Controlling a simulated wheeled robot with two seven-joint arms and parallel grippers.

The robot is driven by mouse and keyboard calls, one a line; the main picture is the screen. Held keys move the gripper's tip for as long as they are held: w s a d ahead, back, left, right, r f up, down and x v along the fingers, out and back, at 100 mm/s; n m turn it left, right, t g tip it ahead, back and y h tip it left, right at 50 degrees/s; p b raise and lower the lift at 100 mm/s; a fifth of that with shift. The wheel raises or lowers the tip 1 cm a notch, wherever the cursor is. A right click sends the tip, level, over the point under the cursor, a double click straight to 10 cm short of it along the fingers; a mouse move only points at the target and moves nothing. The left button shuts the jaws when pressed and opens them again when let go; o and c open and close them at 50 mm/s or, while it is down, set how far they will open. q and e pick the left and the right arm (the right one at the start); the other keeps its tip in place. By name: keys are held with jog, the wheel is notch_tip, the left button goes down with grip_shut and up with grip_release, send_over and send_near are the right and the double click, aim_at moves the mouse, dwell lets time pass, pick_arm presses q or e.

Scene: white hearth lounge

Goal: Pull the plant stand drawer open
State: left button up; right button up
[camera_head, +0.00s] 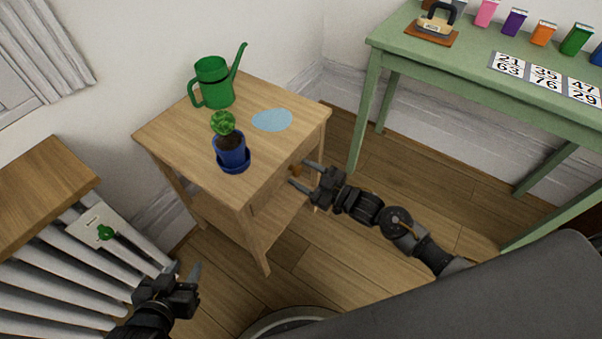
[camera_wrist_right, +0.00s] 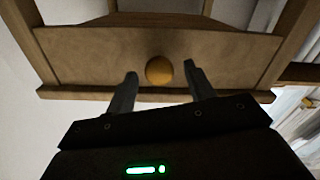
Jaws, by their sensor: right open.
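The wooden plant stand (camera_head: 180,135) stands against the wall in the head view. Its drawer front (camera_wrist_right: 90,60) fills the upper part of the right wrist view and looks flush with the frame. A round orange-brown knob (camera_wrist_right: 159,70) sits at the middle of the drawer. My right gripper (camera_head: 298,175) is open in front of the drawer side, and in the wrist view its fingers (camera_wrist_right: 158,82) stand on either side of the knob, with gaps to it. My left gripper (camera_head: 183,269) is open and empty at the lower left, away from the stand.
On the stand are a green watering can (camera_head: 215,84), a potted plant (camera_head: 232,150) and a pale blue patch (camera_head: 272,120). A green table (camera_head: 455,62) with small boxes stands at right. A slatted white radiator (camera_head: 50,270) is at left. Wooden floor (camera_head: 330,255) lies clear before the stand.

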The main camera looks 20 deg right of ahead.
jog(key=shift+w+a, duration=0.35)
jog(key=shift+w, duration=0.1)
grip_shut()
